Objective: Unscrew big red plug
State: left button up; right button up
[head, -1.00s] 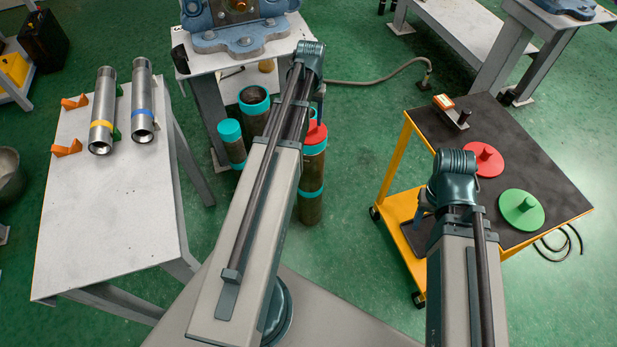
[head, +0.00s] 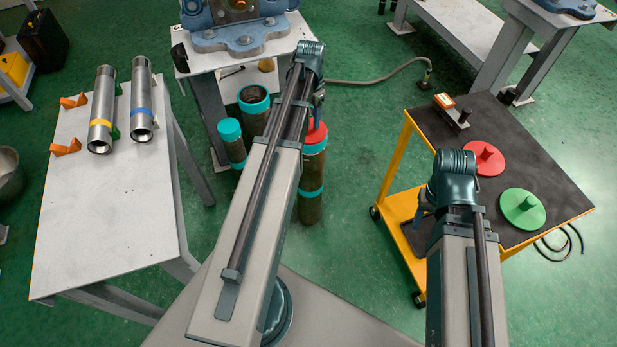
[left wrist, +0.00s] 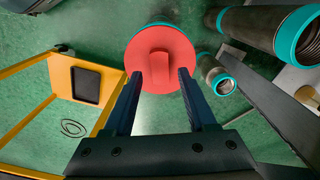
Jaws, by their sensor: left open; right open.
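The big red plug (head: 317,134) caps the upright dark pipe (head: 311,200) with teal bands, partly hidden by my left arm. In the left wrist view the plug (left wrist: 178,48) is a red disc with a raised red grip (left wrist: 159,66) at its middle. My left gripper (left wrist: 158,78) is open, its two fingers pointing at the plug on either side of the grip; I cannot tell whether they touch it. In the head view my left gripper (head: 319,98) is just above the plug. My right gripper (head: 421,217) is open beside the yellow cart, mostly hidden by its wrist.
More teal-banded pipes (head: 254,102) stand close left of the plugged pipe. A vise (head: 240,20) sits on the bench behind. The cart (head: 540,165) holds a red disc (head: 484,160) and a green disc (head: 521,210). Steel pipes (head: 101,110) lie on the left table.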

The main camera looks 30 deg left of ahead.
pick_arm(q)
notch_tip(320, 180, down, 2)
jog(key=shift+b, duration=0.7)
jog(key=shift+r, duration=0.1)
grip_shut()
jog(key=n, duration=1.1)
jog(key=shift+n, duration=1.7)
